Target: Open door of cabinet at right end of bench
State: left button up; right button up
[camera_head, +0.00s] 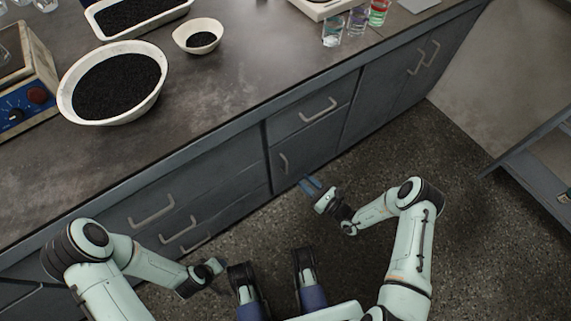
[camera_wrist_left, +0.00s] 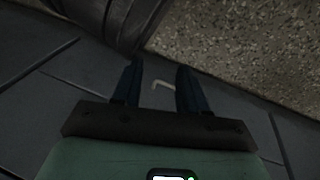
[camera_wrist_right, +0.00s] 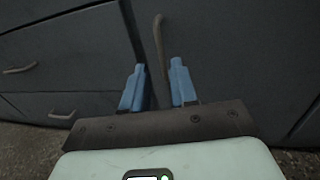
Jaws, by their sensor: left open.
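The bench has grey cabinet fronts. A door with a vertical bar handle (camera_head: 283,163) sits below a drawer handle (camera_head: 318,110). At the bench's far right end are two more door handles (camera_head: 417,62) and (camera_head: 432,52). My right gripper (camera_head: 310,186) is in front of the door below the drawer. In the right wrist view its blue fingers (camera_wrist_right: 157,85) are apart, with a vertical handle (camera_wrist_right: 158,42) showing between and beyond them; contact cannot be told. My left gripper (camera_wrist_left: 160,82) is open and empty, low by the left drawers. All visible doors look shut.
The bench top (camera_head: 240,80) holds a large bowl (camera_head: 70,105) and a small bowl (camera_head: 180,38) of black grains, a tray, a shaker and glasses. Several drawer handles (camera_head: 151,210) stick out at left. A dark frame (camera_head: 530,150) stands at right. The floor (camera_head: 400,150) between is clear.

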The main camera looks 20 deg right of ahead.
jog(key=b, duration=0.2)
send_over(286, 174)
jog(key=shift+w+d, duration=0.15)
jog(key=shift+w, duration=0.1)
pick_arm(q)
jog(key=s+f+g, duration=0.2)
jog(key=s+f, duration=0.2)
jog(key=s, duration=0.1)
jog(key=shift+s+a+f, duration=0.15)
jog(key=shift+a+f, duration=0.05)
jog(key=shift+a, duration=0.15)
pick_arm(e)
grip_shut()
